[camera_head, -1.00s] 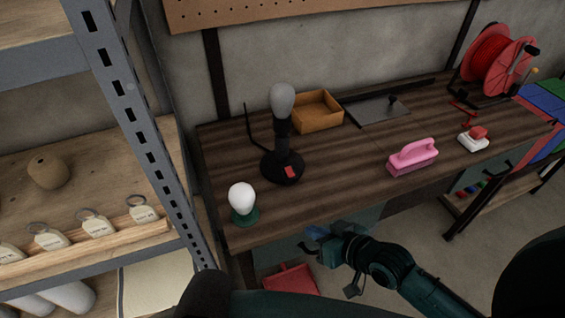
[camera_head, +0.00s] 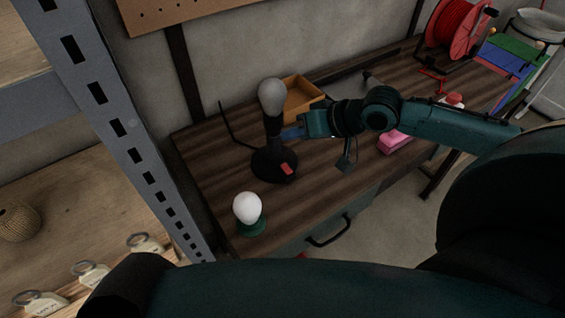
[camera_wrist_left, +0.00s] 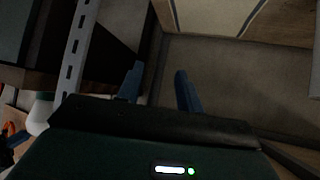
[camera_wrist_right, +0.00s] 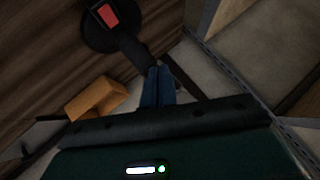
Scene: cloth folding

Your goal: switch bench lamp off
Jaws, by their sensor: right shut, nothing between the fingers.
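The bench lamp (camera_head: 274,165) stands upright on the wooden bench, with a round black base, a black stem and a grey, unlit-looking head (camera_head: 271,97). A red switch (camera_head: 287,169) sits on its base; it also shows in the right wrist view (camera_wrist_right: 108,15). My right gripper (camera_head: 288,133) is shut and empty beside the lamp's stem, above the base; I cannot tell whether it touches the stem. My left gripper (camera_wrist_left: 158,85) is open and empty in the left wrist view, over the floor. Its fingers do not show in the head view.
A white bulb-shaped thing on a green foot (camera_head: 248,212) stands at the bench's near left corner. An open brown box (camera_head: 302,97) is behind my right gripper. A grey metal shelf post (camera_head: 120,120) rises at left.

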